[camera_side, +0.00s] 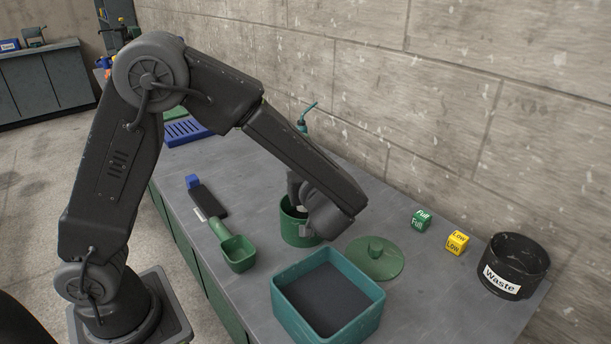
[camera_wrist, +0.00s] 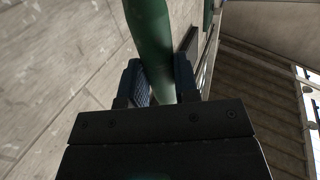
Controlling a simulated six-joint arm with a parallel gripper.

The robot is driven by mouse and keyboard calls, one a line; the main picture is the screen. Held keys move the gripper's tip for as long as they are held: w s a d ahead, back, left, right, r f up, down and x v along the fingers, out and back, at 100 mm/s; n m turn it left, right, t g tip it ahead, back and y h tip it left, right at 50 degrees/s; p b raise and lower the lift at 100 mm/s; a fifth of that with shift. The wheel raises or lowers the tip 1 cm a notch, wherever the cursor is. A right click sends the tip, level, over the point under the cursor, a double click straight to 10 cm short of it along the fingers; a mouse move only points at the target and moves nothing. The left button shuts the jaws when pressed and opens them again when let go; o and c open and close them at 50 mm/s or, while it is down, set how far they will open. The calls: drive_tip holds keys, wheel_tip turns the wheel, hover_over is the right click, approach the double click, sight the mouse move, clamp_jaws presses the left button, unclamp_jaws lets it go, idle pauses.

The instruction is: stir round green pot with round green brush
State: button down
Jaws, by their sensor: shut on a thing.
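The round green pot (camera_side: 290,232) stands open on the bench, near its middle. My wrist hangs over the pot and covers its right side and part of its opening. In the wrist view my gripper (camera_wrist: 160,82) is shut on a smooth green handle, which I take for the round green brush (camera_wrist: 150,35). The handle runs up and out of that picture, so the brush head does not show. In the side view the brush is hidden behind my wrist. I cannot tell whether its head is inside the pot. A round green lid (camera_side: 375,262) lies flat, right of the pot.
A green scoop (camera_side: 238,252) and a dark brush with a blue end (camera_side: 207,200) lie left of the pot. A teal square tray (camera_side: 292,317) is in front. Green (camera_side: 421,220) and yellow (camera_side: 457,243) cubes and a black waste bin (camera_side: 515,262) stand right. A concrete wall rises behind.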

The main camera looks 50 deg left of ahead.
drive_tip(key=shift+r, duration=1.85)
wheel_tip(320, 180, up, 5)
